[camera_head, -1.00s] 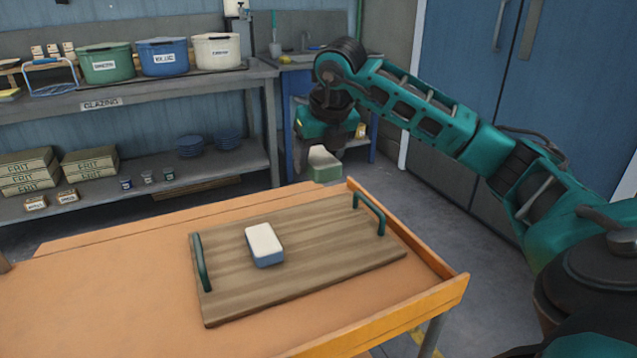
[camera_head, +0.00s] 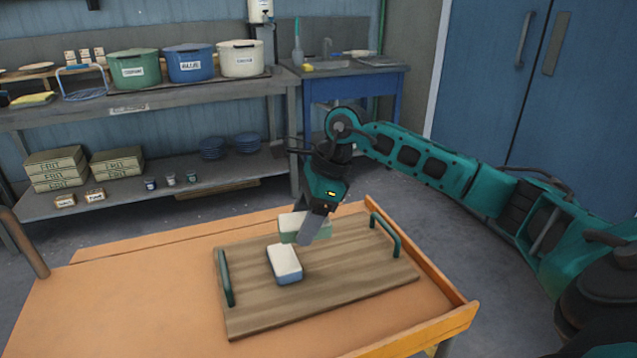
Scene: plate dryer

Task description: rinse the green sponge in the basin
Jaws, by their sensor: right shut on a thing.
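The green sponge (camera_head: 288,228), pale on top with a green lower layer, is held in my right gripper (camera_head: 316,228). The gripper is shut on it and points down, covering part of the sponge. The sponge is over the wooden board (camera_head: 345,290), just behind a blue-and-white sponge (camera_head: 285,263) that lies on the board. I cannot tell whether the green sponge touches the board. A sink unit (camera_head: 352,85) with a tap stands against the back wall; the inside of its basin hardly shows. My left gripper is out of view.
The board has two green handles and lies on an orange-topped table (camera_head: 130,290) with a raised right edge. Green (camera_head: 136,70), blue (camera_head: 189,64) and cream (camera_head: 241,60) pots stand on the shelf behind. Floor shows between table and sink.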

